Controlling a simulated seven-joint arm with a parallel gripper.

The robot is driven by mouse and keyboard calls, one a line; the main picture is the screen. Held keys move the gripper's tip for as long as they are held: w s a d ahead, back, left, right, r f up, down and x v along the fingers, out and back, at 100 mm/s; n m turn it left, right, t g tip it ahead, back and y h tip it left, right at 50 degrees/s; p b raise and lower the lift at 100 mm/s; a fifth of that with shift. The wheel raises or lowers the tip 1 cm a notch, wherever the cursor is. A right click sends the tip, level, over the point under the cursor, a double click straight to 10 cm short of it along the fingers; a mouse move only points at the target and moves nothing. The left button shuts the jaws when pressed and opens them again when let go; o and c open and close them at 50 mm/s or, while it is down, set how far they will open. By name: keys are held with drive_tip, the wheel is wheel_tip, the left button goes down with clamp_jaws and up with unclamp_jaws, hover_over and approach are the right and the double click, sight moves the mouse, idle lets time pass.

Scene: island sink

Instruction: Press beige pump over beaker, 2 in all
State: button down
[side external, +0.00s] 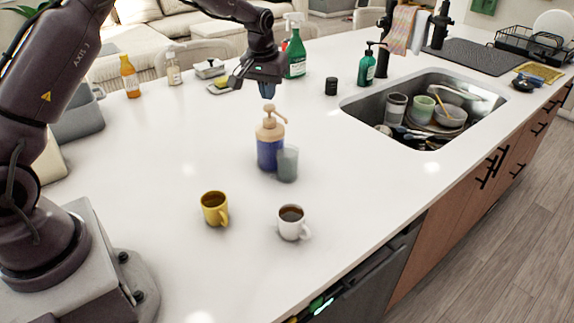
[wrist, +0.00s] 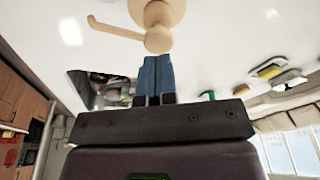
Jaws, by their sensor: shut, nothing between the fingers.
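A blue bottle with a beige pump (side external: 269,120) stands upright on the white counter in the side external view. Its spout points to the right, over a greyish see-through beaker (side external: 287,164) beside the bottle. My gripper (side external: 267,92) is shut and empty, pointing down just above the pump head. In the wrist view the beige pump (wrist: 157,38) shows right by the blue fingertips of my gripper (wrist: 156,62). Whether the tips touch the pump head is hard to tell. The beaker is not clearly seen in the wrist view, and its contents cannot be made out.
A yellow mug (side external: 214,208) and a white mug (side external: 292,222) with dark drinks stand in front. A green spray bottle (side external: 296,56), a black jar (side external: 331,86) and a teal pump bottle (side external: 367,66) stand behind. The sink (side external: 425,110) with dishes lies to the right. The counter left of the bottle is clear.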

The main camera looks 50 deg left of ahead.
sight(269, 106)
drive_tip(key=shift+f, duration=1.75)
drive_tip(key=shift+r, duration=1.85)
drive_tip(key=shift+f, duration=0.1)
drive_tip(key=shift+f, duration=1.75)
drive_tip(key=shift+r, duration=1.85)
